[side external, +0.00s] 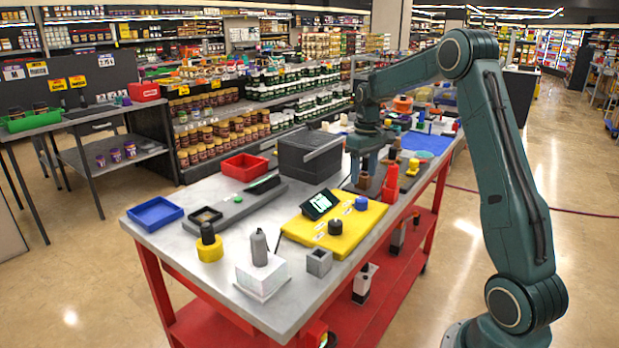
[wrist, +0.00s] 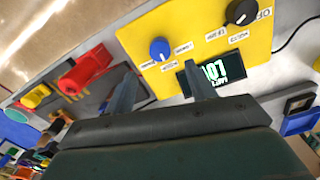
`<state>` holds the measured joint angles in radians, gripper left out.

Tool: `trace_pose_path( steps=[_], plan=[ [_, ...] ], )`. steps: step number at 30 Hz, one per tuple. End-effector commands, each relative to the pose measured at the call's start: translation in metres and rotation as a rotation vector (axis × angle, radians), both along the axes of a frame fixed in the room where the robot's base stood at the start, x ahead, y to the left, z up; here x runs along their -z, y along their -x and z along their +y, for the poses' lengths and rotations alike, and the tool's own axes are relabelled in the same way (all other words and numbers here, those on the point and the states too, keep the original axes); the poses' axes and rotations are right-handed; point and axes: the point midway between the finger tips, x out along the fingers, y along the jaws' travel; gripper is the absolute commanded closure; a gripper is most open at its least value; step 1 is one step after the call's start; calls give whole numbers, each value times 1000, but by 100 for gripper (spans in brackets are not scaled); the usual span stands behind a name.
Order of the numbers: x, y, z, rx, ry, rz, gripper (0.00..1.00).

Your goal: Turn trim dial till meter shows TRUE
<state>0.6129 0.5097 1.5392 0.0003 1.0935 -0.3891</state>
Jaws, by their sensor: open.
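A yellow panel (side external: 340,231) lies on the table; it also shows in the wrist view (wrist: 205,25). It carries a blue dial (side external: 361,203), a black dial (side external: 335,227) and a tilted dark meter (side external: 320,204). In the wrist view the blue dial (wrist: 160,48), black dial (wrist: 240,12) and meter (wrist: 217,80) are clear. The meter's bright characters appear inverted and partly hidden behind a finger; I cannot read them surely. The small dial labels are not legible. My gripper (side external: 366,178) is open, pointing down behind the panel, apart from both dials; its fingers (wrist: 160,68) frame the blue dial in the wrist view.
A red part (side external: 390,183) stands close right of my gripper. A dark grey box (side external: 309,156) stands left of it. A red bin (side external: 245,166), blue tray (side external: 155,214) and white block with a grey bottle (side external: 262,274) occupy the left and front. Space above the panel is clear.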

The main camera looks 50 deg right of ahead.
Motion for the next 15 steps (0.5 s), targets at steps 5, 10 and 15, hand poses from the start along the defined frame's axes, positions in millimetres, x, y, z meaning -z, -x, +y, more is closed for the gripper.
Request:
trace_pose_path(
  steps=[5, 10, 15],
  plan=[
    [29, 0, 0, 0, -2, 3, 45],
    [52, 1, 0, 0, -1, 2, 45],
    [68, 0, 0, 0, 0, 2, 45]
  ],
)
